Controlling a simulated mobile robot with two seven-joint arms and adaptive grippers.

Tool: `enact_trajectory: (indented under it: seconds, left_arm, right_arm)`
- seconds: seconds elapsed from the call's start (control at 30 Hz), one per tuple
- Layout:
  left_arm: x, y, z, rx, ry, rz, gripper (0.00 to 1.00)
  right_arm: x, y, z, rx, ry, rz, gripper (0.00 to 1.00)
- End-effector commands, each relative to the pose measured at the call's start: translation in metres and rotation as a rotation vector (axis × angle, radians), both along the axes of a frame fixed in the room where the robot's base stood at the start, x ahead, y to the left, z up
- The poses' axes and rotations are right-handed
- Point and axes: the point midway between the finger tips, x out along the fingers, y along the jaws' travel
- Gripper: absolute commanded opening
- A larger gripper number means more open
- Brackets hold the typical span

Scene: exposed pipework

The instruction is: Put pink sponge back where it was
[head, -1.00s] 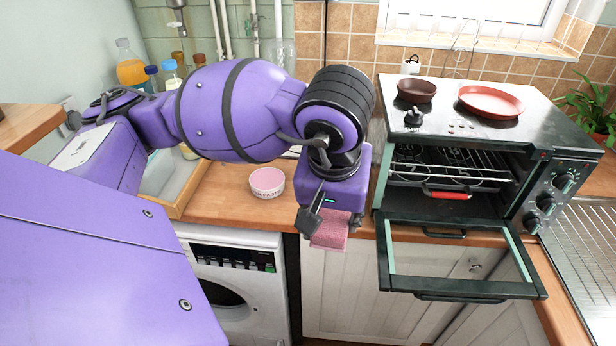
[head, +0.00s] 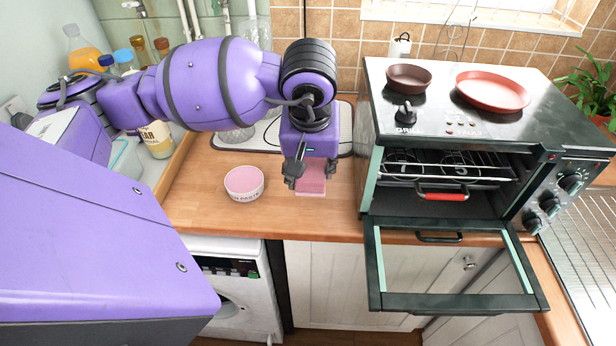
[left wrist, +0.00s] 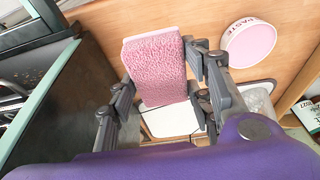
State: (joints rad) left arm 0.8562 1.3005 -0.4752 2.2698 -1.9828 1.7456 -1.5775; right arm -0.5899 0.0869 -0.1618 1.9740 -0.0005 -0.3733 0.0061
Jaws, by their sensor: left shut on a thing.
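The pink sponge (head: 312,179) is a textured pink block with a paler layer, also large in the left wrist view (left wrist: 157,75). My left gripper (head: 304,174) is shut on the sponge, with its fingers on either side of it in the left wrist view (left wrist: 158,105). In the head view the sponge shows against the wooden worktop (head: 220,215), between the pink bowl and the oven. I cannot tell whether it touches the wood. The gripper hides part of the sponge in the head view. My right gripper does not show.
A pink bowl (head: 244,184) stands left of the sponge. A black mini oven (head: 440,130) with its door (head: 455,265) open stands to the right. A drying mat (head: 262,137) lies behind the gripper. Bottles (head: 85,55) stand at the far left.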

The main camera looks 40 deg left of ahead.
Motion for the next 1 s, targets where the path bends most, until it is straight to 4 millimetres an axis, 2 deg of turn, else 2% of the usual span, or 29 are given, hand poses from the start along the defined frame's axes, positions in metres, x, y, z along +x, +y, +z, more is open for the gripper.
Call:
enact_trajectory:
  seconds: [0.03, 0.2, 0.33, 0.57, 0.77, 1.0]
  left_arm:
    - [0.01, 0.009, -0.004, 0.0, 0.001, 0.006, 0.25]
    - [0.03, 0.023, -0.037, -0.002, 0.002, 0.003, 0.25]
    - [0.038, 0.03, -0.05, -0.001, 0.0, 0.0, 0.25]
    - [0.046, 0.036, -0.064, -0.001, 0.002, 0.0, 0.25]
    - [0.047, 0.037, -0.092, -0.001, 0.002, -0.001, 0.25]
    - [0.047, 0.037, -0.094, 0.0, -0.001, -0.002, 0.25]
  right_arm:
    - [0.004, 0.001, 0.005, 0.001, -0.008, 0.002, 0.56]
    - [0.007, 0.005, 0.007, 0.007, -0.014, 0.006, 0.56]
    - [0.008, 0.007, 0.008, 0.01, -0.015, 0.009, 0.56]
    - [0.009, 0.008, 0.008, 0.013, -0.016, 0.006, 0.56]
    - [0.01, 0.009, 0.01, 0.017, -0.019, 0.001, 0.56]
    - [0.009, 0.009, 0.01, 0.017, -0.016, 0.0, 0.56]
